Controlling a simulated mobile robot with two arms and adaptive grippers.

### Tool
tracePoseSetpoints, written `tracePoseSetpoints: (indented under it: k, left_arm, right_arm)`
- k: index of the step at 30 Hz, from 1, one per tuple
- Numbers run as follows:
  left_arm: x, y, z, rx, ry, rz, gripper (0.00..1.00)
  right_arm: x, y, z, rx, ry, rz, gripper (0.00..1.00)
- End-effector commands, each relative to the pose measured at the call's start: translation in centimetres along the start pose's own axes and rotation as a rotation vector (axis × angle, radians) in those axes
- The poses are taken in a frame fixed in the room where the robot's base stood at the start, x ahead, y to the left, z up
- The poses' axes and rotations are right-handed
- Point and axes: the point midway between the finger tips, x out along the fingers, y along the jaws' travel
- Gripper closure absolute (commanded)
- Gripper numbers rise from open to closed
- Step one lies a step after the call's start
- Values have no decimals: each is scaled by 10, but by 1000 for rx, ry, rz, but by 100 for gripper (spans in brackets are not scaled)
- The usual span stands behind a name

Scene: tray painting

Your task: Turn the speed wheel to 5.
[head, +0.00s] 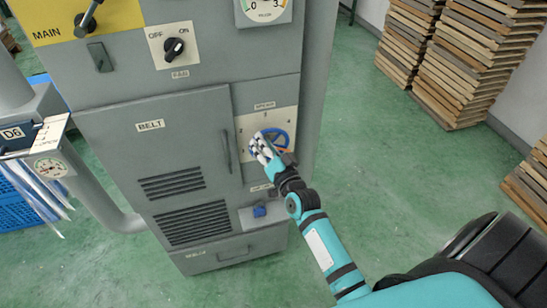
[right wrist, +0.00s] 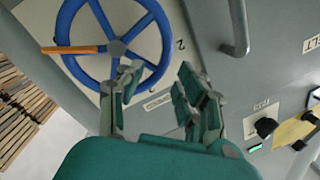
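The blue speed wheel (head: 284,134) sits on a pale plate (head: 244,122) on the right part of the grey machine's front. It fills the upper left of the right wrist view (right wrist: 68,22). An orange bar (right wrist: 75,49) runs from its hub to the rim and past it. A numeral 2 (right wrist: 180,44) shows on the plate; I cannot tell the wheel's setting. My right gripper (head: 262,147) covers part of the wheel in the head view. In the right wrist view (right wrist: 158,84) its fingers are apart with nothing between them, one overlapping the wheel's lower edge. Contact is unclear. My left gripper is out of view.
The BELT door handle (head: 226,151) stands out left of the wheel. A blue knob (head: 259,211) sits below. The FAN switch (head: 173,47) is higher up. Stacked wooden trays (head: 465,65) stand at the right. Green floor (head: 400,160) is clear between them and the machine.

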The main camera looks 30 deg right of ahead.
Motion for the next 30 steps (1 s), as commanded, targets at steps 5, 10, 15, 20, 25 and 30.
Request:
tracePoseSetpoints:
  k: [5, 10, 15, 20, 25, 30]
  left_arm:
    - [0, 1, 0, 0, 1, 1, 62]
    - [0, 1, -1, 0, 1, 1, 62]
    - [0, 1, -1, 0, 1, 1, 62]
    - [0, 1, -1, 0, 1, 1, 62]
    - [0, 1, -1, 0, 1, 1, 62]
    - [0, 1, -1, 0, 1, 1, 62]
  right_arm:
    - [-41, 1, 0, -1, -1, 2, 64]
    - [-66, 1, 0, 0, 0, 1, 64]
    - [-76, 0, 0, 1, 1, 1, 64]
    - [-77, 0, 0, 1, 1, 1, 64]
    - [-77, 0, 0, 0, 1, 0, 64]
    - [-77, 1, 0, 0, 1, 1, 64]
